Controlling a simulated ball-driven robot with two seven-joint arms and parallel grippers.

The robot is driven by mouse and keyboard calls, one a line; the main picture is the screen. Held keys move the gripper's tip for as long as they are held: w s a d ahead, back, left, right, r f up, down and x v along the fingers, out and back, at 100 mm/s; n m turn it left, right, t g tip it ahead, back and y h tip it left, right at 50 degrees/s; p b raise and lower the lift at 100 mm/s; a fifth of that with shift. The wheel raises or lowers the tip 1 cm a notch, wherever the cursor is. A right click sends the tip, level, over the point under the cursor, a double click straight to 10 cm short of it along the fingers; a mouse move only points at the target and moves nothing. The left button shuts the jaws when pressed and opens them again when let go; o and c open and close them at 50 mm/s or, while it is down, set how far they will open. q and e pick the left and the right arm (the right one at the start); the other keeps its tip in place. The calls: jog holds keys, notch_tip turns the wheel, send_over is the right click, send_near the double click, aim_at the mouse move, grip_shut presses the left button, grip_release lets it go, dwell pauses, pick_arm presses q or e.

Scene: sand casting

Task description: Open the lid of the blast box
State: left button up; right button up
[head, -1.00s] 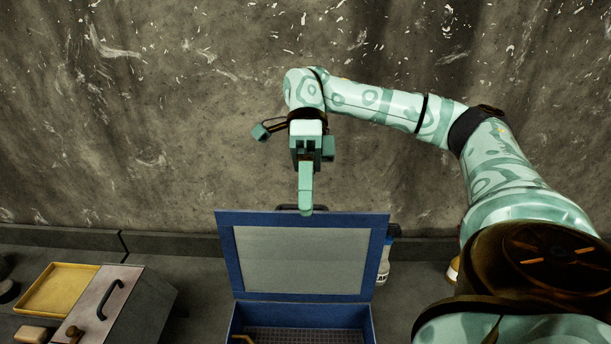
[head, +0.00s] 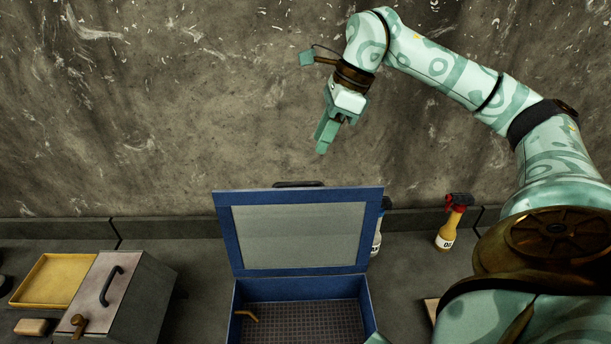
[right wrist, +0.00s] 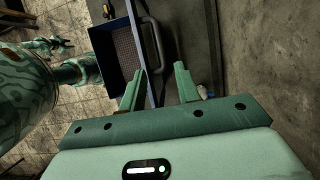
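The blue blast box (head: 232,312) stands on the bench with its lid (head: 225,230) raised, nearly upright. The lid has a pale window, and its dark handle (head: 298,184) is on the top edge. The mesh floor inside the box shows. My right gripper (head: 323,140) is above and behind the lid, apart from the handle. In the right wrist view its fingers (right wrist: 160,88) are spread with nothing between them, and the handle (right wrist: 153,40) lies beyond them. A small pale green piece shows at the bottom of the head view; I cannot tell whether it is my left gripper.
A grey case (head: 145,290) with a handle, a yellow tray (head: 50,280) and a small tan block (head: 33,327) are at the left. A yellow spray bottle (head: 449,228) stands right of the box. Another bottle (head: 376,243) is partly hidden behind the lid. A wall rises behind.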

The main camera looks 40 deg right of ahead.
jog(key=x, duration=1)
grip_shut()
jog(key=shift+d+p, duration=0.1)
jog(key=shift+p, duration=0.2)
jog(key=w+d+p, duration=0.2)
jog(key=w, duration=0.1)
jog(key=shift+d+f, duration=0.3)
